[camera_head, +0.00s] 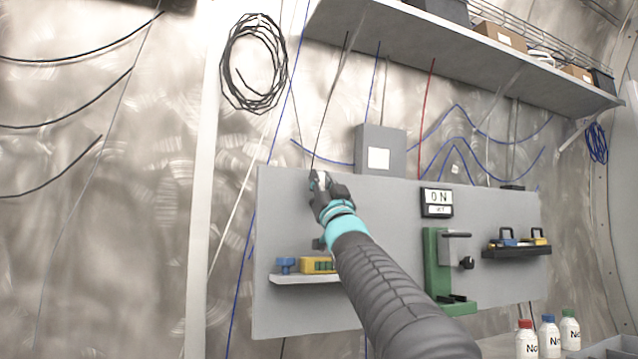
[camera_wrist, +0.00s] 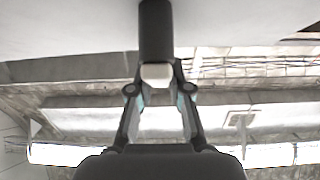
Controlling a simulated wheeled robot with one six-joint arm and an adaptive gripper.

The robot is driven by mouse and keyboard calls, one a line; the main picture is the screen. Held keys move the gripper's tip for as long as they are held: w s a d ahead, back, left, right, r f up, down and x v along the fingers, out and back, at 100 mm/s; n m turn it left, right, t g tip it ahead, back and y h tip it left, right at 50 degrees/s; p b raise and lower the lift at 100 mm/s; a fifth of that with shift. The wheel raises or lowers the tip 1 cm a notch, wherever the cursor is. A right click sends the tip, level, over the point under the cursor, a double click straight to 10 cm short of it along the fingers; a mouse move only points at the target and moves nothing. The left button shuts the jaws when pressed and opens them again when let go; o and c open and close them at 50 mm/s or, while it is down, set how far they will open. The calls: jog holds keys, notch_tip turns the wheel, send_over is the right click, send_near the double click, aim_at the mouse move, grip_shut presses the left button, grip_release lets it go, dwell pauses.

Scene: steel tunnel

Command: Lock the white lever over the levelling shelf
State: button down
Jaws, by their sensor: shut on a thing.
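The levelling shelf (camera_head: 300,279) is a narrow pale ledge at the lower left of the grey panel. It carries a blue piece (camera_head: 286,265) and a yellow level (camera_head: 318,265). My gripper (camera_head: 322,184) is above the shelf, near the panel's top edge. In the wrist view, my gripper (camera_wrist: 158,90) is shut on a small whitish block, which I take as the white lever (camera_wrist: 155,72). A dark bar (camera_wrist: 155,30) runs on from it towards the panel. The gripper and arm hide most of the lever in the head view, so its angle is unclear.
The grey panel (camera_head: 285,220) also bears a green clamp-like fixture (camera_head: 436,265), an ON sign (camera_head: 437,197) and a dark rack (camera_head: 516,252) to the right. A grey box (camera_head: 380,150) is above it. Several bottles (camera_head: 548,336) stand at lower right. A long shelf (camera_head: 450,50) hangs overhead.

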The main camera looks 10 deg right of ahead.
jog(key=shift+a+r+n+y, duration=0.1)
jog(key=shift+n+y, duration=0.6)
jog(key=shift+n, duration=0.1)
jog(key=c, duration=1.1)
grip_release()
jog(key=shift+a, duration=0.1)
jog(key=shift+s, duration=0.1)
jog(key=shift+s+d+f, duration=0.2)
jog(key=shift+s+f, duration=0.2)
jog(key=shift+f, duration=0.1)
jog(key=s+d, duration=0.1)
jog(key=s, duration=0.7)
jog(key=s+d+f, duration=0.1)
jog(key=s, duration=0.4)
jog(key=shift+d+f, duration=0.1)
jog(key=shift+d, duration=0.25)
